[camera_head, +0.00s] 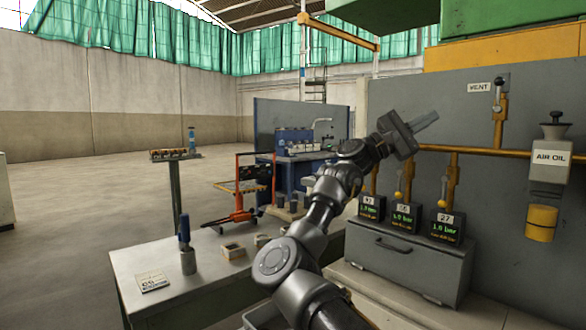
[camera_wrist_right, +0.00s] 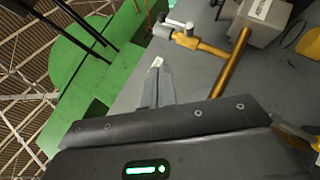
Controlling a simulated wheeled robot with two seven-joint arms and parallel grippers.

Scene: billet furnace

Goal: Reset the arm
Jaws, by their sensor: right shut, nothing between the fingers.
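My right gripper (camera_head: 426,121) is raised in front of the grey wall panel, with its arm reaching up from the bottom of the head view. Its fingers are together and empty, pointing up and to the right. In the right wrist view the closed fingers (camera_wrist_right: 158,82) show with nothing between them, against the panel and a brass pipe (camera_wrist_right: 230,82). My left gripper is not in view.
A grey panel (camera_head: 480,215) carries brass pipes, valves, gauge displays (camera_head: 405,217) and an air oil unit (camera_head: 551,152). A grey bench (camera_head: 205,285) with small boxes and a blue-handled tool (camera_head: 185,235) stands left of the arm. Open floor (camera_head: 60,225) lies at the left.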

